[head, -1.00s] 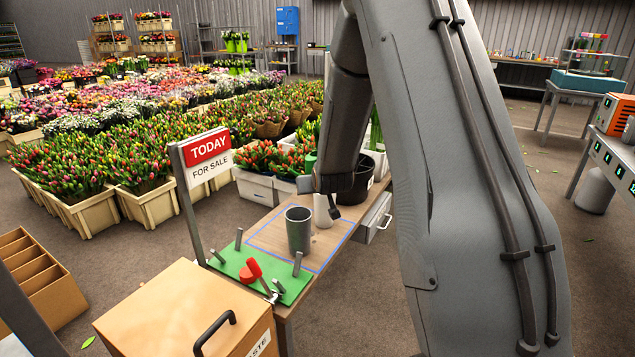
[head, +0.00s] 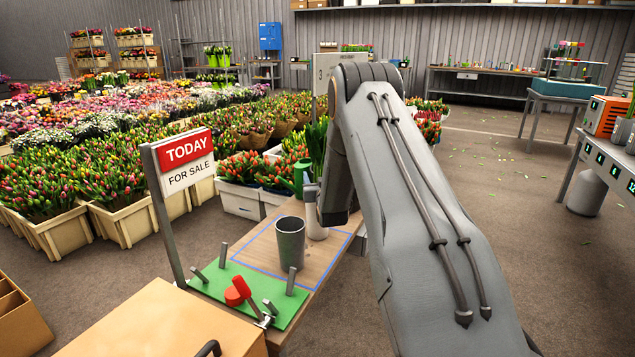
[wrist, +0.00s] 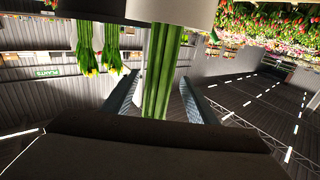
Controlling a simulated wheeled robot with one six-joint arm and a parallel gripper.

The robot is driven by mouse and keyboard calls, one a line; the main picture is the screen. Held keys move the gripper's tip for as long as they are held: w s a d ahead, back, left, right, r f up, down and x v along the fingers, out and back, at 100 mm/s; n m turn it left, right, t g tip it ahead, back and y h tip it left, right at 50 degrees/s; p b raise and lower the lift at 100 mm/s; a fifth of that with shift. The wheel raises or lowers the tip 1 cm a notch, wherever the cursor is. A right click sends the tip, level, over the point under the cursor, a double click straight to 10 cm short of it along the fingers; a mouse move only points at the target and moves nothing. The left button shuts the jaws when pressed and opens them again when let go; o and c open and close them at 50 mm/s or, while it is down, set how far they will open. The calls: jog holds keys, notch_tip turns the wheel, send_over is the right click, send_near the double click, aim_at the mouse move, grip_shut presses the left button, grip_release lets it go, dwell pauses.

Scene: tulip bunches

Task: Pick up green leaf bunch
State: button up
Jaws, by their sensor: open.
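In the wrist view, long green stems (wrist: 162,70) run between the two fingers of my open gripper (wrist: 160,84). Their far end meets a white rounded container (wrist: 175,10) at the top of that view. The fingers lie on either side of the stems with gaps showing, so they do not grip them. In the head view my gripper is mostly hidden behind my arm.
A grey metal cup (head: 291,243) and a white vessel (head: 317,225) stand on the bench (head: 262,250). A green board (head: 245,293) with upright pegs and a red-handled tool (head: 238,291) is at its near end. A sale sign (head: 186,160) stands left.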

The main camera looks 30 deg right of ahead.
jog(key=shift+x, duration=1.8)
jog(key=shift+d+r, duration=0.1)
jog(key=shift+r, duration=0.1)
jog(key=c, duration=1.3)
notch_tip(320, 180, up, 18)
jog(key=shift+p, duration=0.6)
jog(key=shift+r, duration=0.1)
